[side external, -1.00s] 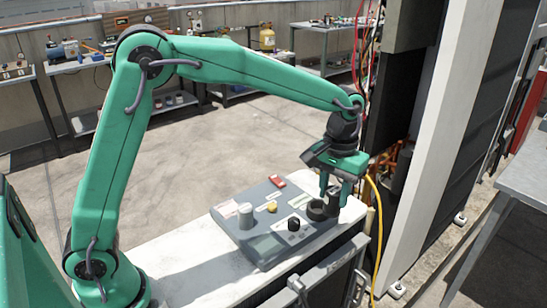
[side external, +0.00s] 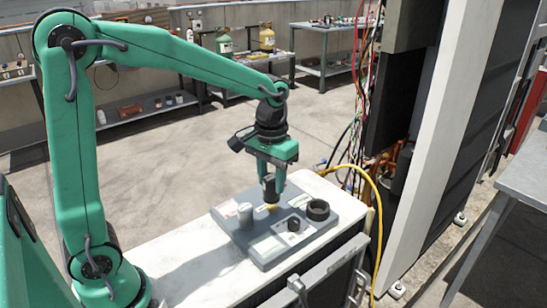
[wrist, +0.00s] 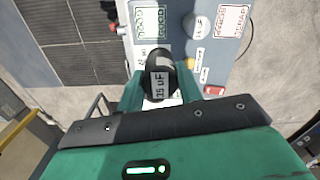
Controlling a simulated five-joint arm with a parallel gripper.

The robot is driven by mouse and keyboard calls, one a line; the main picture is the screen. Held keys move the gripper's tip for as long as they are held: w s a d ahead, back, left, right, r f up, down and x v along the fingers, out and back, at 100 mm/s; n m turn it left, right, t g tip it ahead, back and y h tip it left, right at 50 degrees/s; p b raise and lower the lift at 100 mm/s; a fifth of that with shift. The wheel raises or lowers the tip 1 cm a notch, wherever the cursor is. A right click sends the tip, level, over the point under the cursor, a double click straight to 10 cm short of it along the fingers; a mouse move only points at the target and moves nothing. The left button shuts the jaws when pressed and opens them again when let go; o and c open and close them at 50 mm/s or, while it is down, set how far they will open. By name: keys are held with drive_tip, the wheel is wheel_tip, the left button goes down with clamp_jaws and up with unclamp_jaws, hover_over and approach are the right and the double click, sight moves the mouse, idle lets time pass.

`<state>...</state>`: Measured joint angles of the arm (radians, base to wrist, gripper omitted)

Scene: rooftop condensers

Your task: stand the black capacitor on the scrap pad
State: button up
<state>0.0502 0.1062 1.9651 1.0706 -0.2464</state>
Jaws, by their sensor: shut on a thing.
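The black capacitor (side external: 269,189) is upright in my gripper (side external: 271,184), held above the grey board (side external: 277,255). In the wrist view the black capacitor (wrist: 159,82) sits between the two green fingers, its white label reading 35 uF. The scrap pad (wrist: 232,20) is a white, red-outlined square with red lettering, at the upper right of the wrist view and apart from the capacitor. A green-outlined pad (wrist: 150,20) lies at the top, left of it.
A pale grey cylinder (side external: 245,214) stands on the board and also shows between the pads in the wrist view (wrist: 199,27).

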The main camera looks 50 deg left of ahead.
drive_tip(key=s+a, duration=0.4)
drive_tip(key=s, duration=0.1)
drive_tip(key=shift+f, duration=0.25)
drive_tip(key=shift+a, duration=0.1)
drive_tip(key=w+a+f, duration=0.1)
drive_tip(key=a+f, duration=0.6)
drive_tip(key=a, duration=0.4)
drive_tip(key=shift+w+a, duration=0.15)
drive_tip(key=shift+w, duration=0.25)
drive_tip(key=shift+f, duration=2)
drive_tip(key=shift+f, duration=0.1)
drive_tip(key=o, duration=1)
